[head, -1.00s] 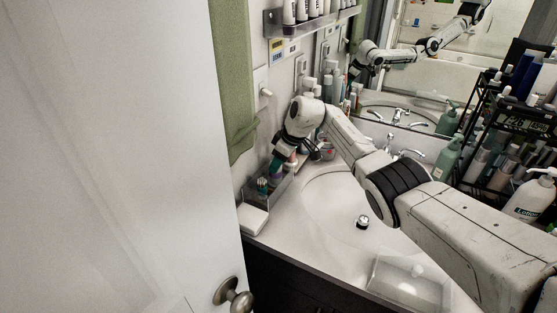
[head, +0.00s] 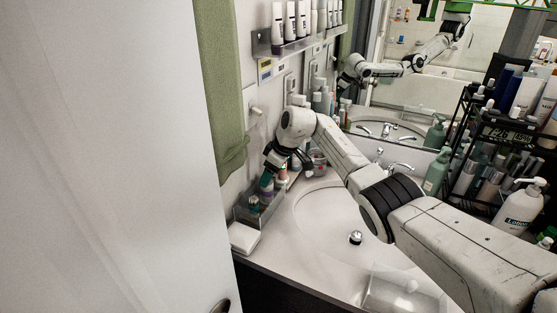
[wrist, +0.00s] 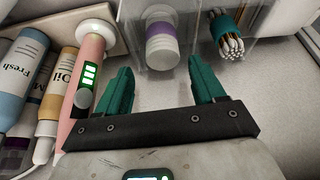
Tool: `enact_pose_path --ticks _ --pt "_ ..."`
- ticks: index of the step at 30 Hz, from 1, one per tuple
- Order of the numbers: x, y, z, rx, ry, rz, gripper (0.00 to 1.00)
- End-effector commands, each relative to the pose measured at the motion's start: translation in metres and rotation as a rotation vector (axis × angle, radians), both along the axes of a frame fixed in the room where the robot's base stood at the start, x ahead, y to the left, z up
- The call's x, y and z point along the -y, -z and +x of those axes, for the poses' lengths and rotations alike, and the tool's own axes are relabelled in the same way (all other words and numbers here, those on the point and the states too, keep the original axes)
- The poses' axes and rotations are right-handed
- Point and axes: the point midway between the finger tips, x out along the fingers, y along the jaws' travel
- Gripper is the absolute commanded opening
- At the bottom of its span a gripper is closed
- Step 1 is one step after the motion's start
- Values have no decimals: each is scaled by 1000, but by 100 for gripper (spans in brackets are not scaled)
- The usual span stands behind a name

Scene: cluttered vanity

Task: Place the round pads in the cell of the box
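My gripper (head: 268,183) points down at the clear box (head: 270,213) on the left of the counter. In the wrist view its two teal fingers (wrist: 165,78) are open, with bare pale surface between them. A white cylinder with a purple band (wrist: 162,42), apparently the round pads, lies just beyond the fingertips, apart from them. It appears to sit within clear walls of the box, in a cell beside a teal holder with several white-tipped sticks (wrist: 228,38). In the head view my gripper and arm hide the pads.
A pink device with a lit display (wrist: 88,75) and several tubes (wrist: 58,80) crowd the left of the wrist view. The sink basin (head: 320,215) lies right of the box. A white case (head: 243,238) sits in front. A shelf (head: 290,45) hangs above.

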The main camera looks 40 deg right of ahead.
Motion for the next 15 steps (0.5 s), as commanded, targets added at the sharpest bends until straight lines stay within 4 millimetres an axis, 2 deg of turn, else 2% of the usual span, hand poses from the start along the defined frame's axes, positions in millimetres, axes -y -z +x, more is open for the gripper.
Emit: enact_pose_path --ticks 9,15 --pt "10 -60 -25 -5 0 1 68" --pt "13 -87 -36 -10 -1 5 68"
